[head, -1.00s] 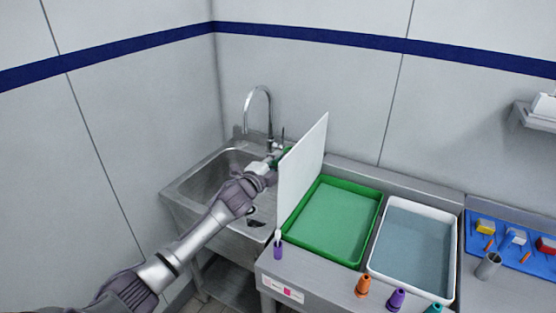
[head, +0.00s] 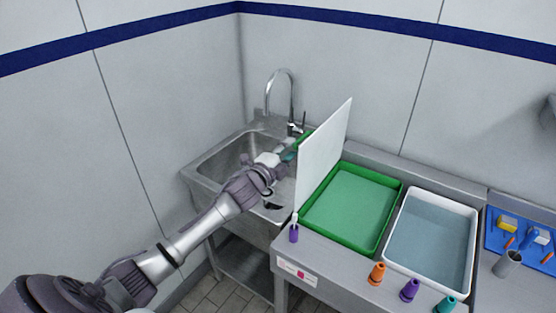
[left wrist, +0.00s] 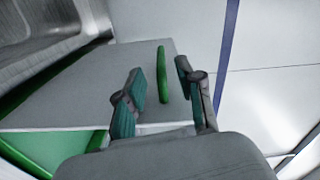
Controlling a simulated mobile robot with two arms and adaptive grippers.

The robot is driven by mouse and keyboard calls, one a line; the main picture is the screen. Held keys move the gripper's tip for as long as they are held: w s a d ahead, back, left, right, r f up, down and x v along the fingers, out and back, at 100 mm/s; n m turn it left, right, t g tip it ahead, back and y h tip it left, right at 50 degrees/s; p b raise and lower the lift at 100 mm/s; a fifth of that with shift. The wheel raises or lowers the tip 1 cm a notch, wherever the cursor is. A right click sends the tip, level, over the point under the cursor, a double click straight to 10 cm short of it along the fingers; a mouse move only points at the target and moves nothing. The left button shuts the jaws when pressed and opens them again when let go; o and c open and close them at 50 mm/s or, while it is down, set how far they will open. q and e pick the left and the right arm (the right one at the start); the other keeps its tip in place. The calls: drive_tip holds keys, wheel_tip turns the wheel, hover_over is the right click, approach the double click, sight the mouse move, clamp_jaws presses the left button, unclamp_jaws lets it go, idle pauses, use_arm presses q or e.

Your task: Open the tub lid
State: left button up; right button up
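The white tub lid (head: 322,155) stands nearly upright along the left edge of the green tub (head: 386,222), which lies open. The lid also shows in the left wrist view (left wrist: 75,90). A green bar handle (left wrist: 162,75) sits on the lid's face toward the sink; its top shows in the head view (head: 304,139). My left gripper (head: 291,151) is beside that face. In the left wrist view my left gripper (left wrist: 163,87) has its fingers apart, with gaps on both sides of the handle. My right gripper is not in view.
A steel sink (head: 225,160) with a tall tap (head: 291,95) lies left of the lid. A white tray (head: 474,240) stands right of the tub. Several coloured cones stand along the front edge, including an orange cone (head: 377,274). A purple cone (head: 294,233) stands near the lid's lower corner.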

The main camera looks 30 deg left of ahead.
use_arm(q)
drive_tip(key=s, duration=0.7)
drive_tip(key=shift+s, duration=0.25)
drive_tip(key=shift+a, duration=0.15)
